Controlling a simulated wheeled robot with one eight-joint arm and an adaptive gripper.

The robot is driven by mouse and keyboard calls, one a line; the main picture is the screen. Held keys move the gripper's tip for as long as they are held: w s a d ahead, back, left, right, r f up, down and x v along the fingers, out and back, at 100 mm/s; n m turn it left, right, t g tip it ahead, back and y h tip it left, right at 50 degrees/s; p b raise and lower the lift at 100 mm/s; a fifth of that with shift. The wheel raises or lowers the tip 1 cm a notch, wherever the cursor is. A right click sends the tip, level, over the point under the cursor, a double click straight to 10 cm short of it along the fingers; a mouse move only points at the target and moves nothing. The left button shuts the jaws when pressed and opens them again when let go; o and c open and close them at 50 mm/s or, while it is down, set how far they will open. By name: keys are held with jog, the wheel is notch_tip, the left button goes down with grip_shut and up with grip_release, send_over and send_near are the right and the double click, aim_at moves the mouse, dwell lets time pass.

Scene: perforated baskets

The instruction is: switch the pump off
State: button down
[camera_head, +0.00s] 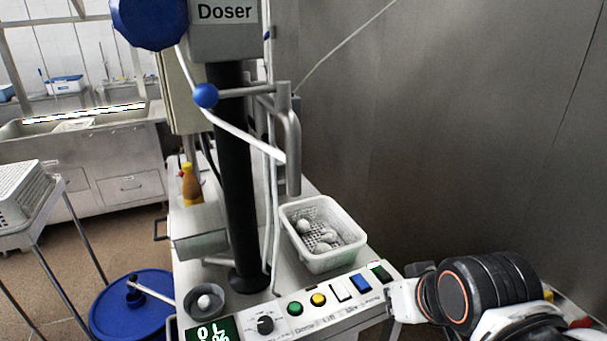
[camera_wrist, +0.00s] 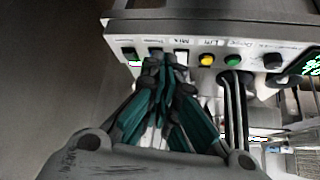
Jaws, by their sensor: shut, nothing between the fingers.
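In the head view these are a green button (camera_head: 295,308), a yellow button (camera_head: 318,299), a white switch (camera_head: 341,291), a blue switch (camera_head: 361,284) and a dark green switch (camera_head: 380,272). Contact cannot be told.
A black knob (camera_head: 265,324) and a lit display (camera_head: 211,330) share the panel. A white perforated basket (camera_head: 326,262) with pale round things stands behind it. A column (camera_head: 236,170) and blue-knobbed lever (camera_head: 206,95) rise at left. A wall closes the right side.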

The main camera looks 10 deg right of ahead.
notch_tip(320, 180, up, 4)
jog(key=r+n+g+p, duration=0.1)
jog(key=n+g+p, duration=0.75)
jog(key=n, duration=1.15)
send_over(361, 282)
jog(key=a+p, duration=0.1)
jog(key=a, duration=0.1)
jog(key=t, duration=0.2)
jog(key=shift+w+d+f+n+g+p, duration=0.2)
jog(key=shift+w+f+n+g+p, duration=0.15)
jog(key=shift+w+f+n, duration=0.35)
jog(key=shift+s+r, duration=0.1)
jog(key=shift+r, duration=0.05)
notch_tip(361, 282, down, 14)
jog(key=b, duration=0.3)
